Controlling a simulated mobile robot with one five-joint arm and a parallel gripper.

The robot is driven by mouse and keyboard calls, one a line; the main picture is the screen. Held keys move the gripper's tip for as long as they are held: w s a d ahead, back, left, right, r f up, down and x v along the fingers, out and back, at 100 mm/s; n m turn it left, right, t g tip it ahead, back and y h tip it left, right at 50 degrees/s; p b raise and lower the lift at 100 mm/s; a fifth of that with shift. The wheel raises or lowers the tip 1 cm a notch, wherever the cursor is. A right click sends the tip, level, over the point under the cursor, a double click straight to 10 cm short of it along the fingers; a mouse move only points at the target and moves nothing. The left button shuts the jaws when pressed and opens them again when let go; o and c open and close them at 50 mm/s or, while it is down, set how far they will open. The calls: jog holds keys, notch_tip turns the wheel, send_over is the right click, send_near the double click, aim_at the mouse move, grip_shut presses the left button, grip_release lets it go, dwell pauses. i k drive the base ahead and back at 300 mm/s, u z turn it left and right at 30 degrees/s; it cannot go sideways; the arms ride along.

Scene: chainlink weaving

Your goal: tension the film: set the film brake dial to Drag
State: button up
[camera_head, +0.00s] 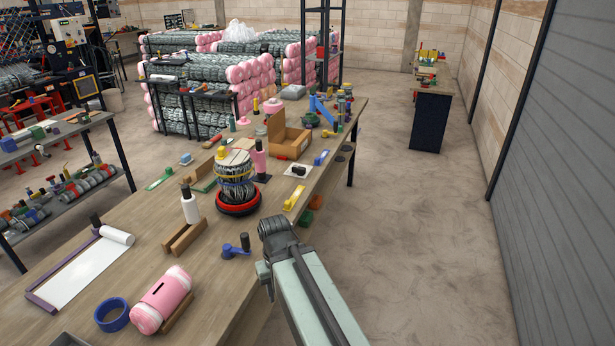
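My arm reaches in from the bottom, and its dark end with my gripper (276,232) is over the bench's right front edge. The fingers are too unclear to tell open from shut, and I see nothing held. A wire roll (235,180) with yellow and blue bands stands upright on a red round base (238,203), up and left of my gripper. A white film roll with a black handle (190,207) stands left of it; a pink one (260,160) stands behind. I cannot make out a dial marked Drag. A small white plate with a dark centre (298,170) lies farther back.
On the wooden bench (150,235) are a blue crank-like piece (236,247) close left of my gripper, a pink roll (163,299), blue tape (112,315), a white sheet (76,272) and a cardboard box (288,137). The floor to the right is clear.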

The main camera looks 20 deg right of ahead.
aim_at(301, 171)
jog(key=k, duration=0.15)
jog(key=u, duration=3.3)
jog(key=k, duration=1.6)
jog(key=z, duration=2.25)
jog(key=i, duration=0.5)
jog(key=u, duration=0.05)
